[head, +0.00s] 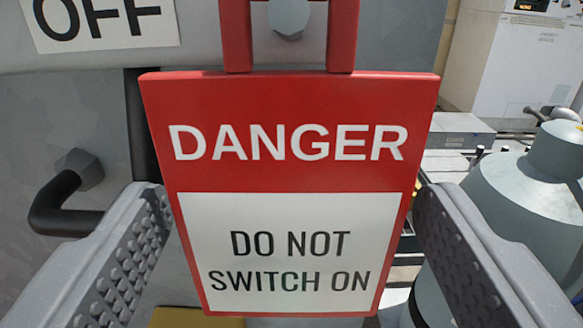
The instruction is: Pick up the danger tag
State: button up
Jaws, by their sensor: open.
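The danger tag (290,180) is a red and white plate reading "DANGER DO NOT SWITCH ON". It fills the middle of the head view, with its lower end tilted slightly. Two red straps at its top run up past a grey bolt or peg (289,17), and their upper end is out of view. My gripper (290,240) is open, with one grey studded finger to the left of the tag and one to the right. The left finger's tip is close to the tag's edge; I cannot tell whether either finger touches it.
Behind the tag is a grey panel (60,130) with an "OFF" label (100,22) at upper left. A dark bent handle (62,205) sticks out at left. At right stand a grey-green cylinder (530,185) and a pale box unit (510,65).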

aim_at(290, 222)
jog(key=w, duration=0.3)
jog(key=shift+w+r, duration=0.1)
jog(key=shift+w, duration=0.05)
jog(key=shift+w+p, duration=0.3)
jog(key=c, duration=0.7)
jog(key=shift+c, duration=0.2)
jog(key=shift+s, duration=0.1)
